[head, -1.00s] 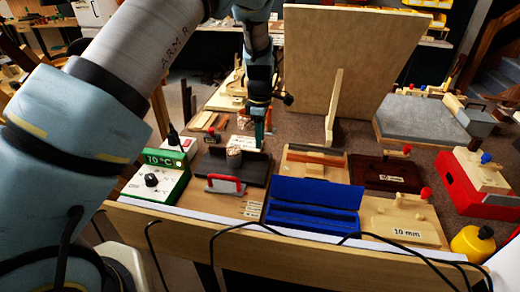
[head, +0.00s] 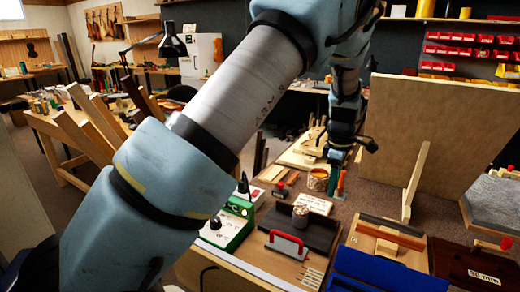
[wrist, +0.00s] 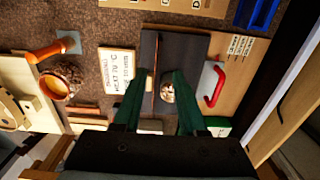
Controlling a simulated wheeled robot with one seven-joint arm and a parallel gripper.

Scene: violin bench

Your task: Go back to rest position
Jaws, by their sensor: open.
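My gripper (head: 337,181) hangs over the bench, pointing down, near the far edge of a dark plate (head: 320,236). In the wrist view its two green fingers (wrist: 160,97) are apart with nothing held between them. A small pale round container (wrist: 168,91) shows below and between the fingers, on the dark plate. A red-handled tool (head: 287,243) stands at the plate's near side. My arm crosses the head view from lower left to upper right and hides part of the bench.
A green heater box (head: 235,222) stands left of the plate. A blue case (head: 385,272) lies at the front right. A tall board (head: 440,140) stands behind on the right. A wooden cup (wrist: 58,84) and a label card (wrist: 118,70) lie near the gripper.

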